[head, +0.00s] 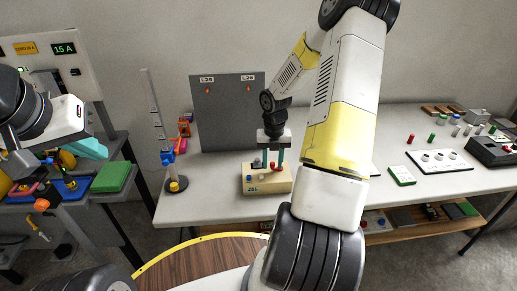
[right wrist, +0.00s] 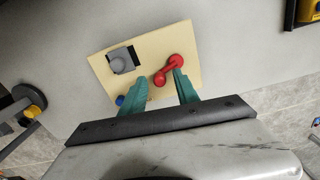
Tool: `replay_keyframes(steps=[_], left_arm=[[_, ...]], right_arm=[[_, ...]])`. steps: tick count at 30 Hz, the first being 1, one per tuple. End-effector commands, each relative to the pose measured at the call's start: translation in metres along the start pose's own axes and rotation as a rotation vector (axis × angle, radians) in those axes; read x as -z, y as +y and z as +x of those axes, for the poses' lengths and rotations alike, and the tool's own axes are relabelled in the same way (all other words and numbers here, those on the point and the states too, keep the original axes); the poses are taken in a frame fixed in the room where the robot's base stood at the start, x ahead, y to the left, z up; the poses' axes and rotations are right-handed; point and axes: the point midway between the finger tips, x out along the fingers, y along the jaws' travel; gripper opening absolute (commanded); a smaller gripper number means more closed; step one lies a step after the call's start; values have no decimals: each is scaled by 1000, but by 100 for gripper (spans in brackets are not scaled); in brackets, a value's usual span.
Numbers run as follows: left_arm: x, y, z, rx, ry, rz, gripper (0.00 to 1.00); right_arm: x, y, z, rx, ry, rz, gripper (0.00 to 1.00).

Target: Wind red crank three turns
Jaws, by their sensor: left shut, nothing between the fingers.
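The red crank (right wrist: 172,67) sits on a cream box (right wrist: 107,67) in the right wrist view. Its round knob points down and left. In the head view the cream box (head: 266,186) stands on the grey table below my right gripper (head: 272,158). My right gripper's teal fingers (right wrist: 160,79) are apart in the right wrist view. The knob shows between the fingertips, and the right finger overlaps the crank arm's edge; contact cannot be told. My left gripper (head: 92,149) is shut and empty at the far left, over the side bench.
A green block (head: 111,177) lies below my left gripper. A white board (head: 440,160) is at right.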

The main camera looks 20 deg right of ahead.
Motion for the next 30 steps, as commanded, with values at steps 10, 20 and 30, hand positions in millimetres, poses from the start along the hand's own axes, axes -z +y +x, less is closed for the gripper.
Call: replay_keyframes(steps=[10, 20, 30], left_arm=[[0, 0, 0, 0, 0, 0, 0], [0, 0, 0, 0, 0, 0, 0], [0, 0, 0, 0, 0, 0, 0]], right_arm=[[0, 0, 0, 0, 0, 1, 11], [0, 0, 0, 0, 0, 6, 0], [-4, 2, 0, 1, 0, 133, 0]])
